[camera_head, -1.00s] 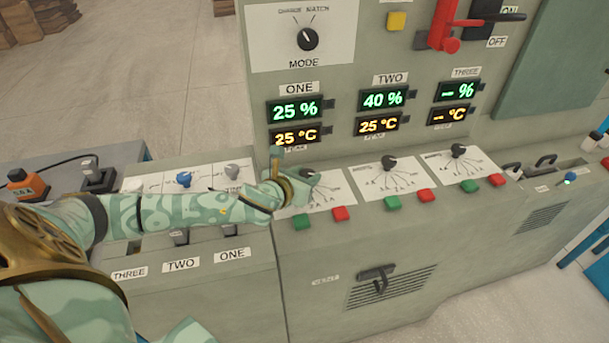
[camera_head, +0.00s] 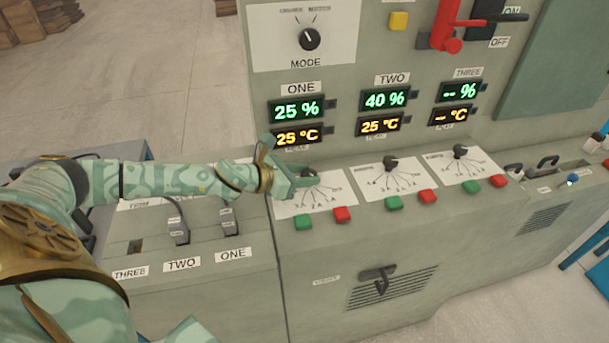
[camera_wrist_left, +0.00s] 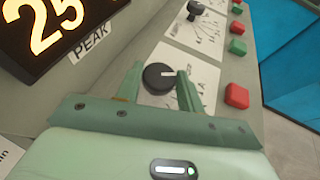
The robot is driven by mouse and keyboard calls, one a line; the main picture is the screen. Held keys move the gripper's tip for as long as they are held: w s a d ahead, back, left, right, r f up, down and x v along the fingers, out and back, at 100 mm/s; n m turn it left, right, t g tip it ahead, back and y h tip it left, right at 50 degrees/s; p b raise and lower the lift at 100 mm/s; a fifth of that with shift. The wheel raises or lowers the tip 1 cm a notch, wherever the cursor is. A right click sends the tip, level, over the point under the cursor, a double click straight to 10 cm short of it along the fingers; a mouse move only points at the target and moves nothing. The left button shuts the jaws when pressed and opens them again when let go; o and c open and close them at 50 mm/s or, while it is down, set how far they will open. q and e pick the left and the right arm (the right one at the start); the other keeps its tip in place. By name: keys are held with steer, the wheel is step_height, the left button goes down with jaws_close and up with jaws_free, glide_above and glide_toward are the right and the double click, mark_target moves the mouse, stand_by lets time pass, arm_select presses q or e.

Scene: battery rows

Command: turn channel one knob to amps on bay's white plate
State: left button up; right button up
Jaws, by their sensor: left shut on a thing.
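The channel one white plate (camera_head: 325,193), printed with a fan of lines and amp marks, lies on the sloping ledge below display ONE (camera_head: 296,109). Its black round knob (camera_wrist_left: 159,78) shows in the left wrist view, with a white pointer line toward the picture's right. My left gripper (camera_head: 303,178) is at this knob and mostly hides it in the head view. In the left wrist view the two green fingers of this gripper (camera_wrist_left: 159,82) stand on either side of the knob, shut on it. My right gripper is not in view.
Channel two's knob (camera_head: 391,163) and channel three's knob (camera_head: 460,151) sit to the right. Green (camera_head: 303,222) and red (camera_head: 342,213) buttons line the ledge edge just below the plate. A red lever (camera_head: 445,30) stands higher up. My left forearm covers part of the left panel.

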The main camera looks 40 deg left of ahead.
arm_select(q)
steer(key=shift+m+h, duration=0.3)
steer(key=shift+h, duration=0.1)
steer(key=o, duration=1)
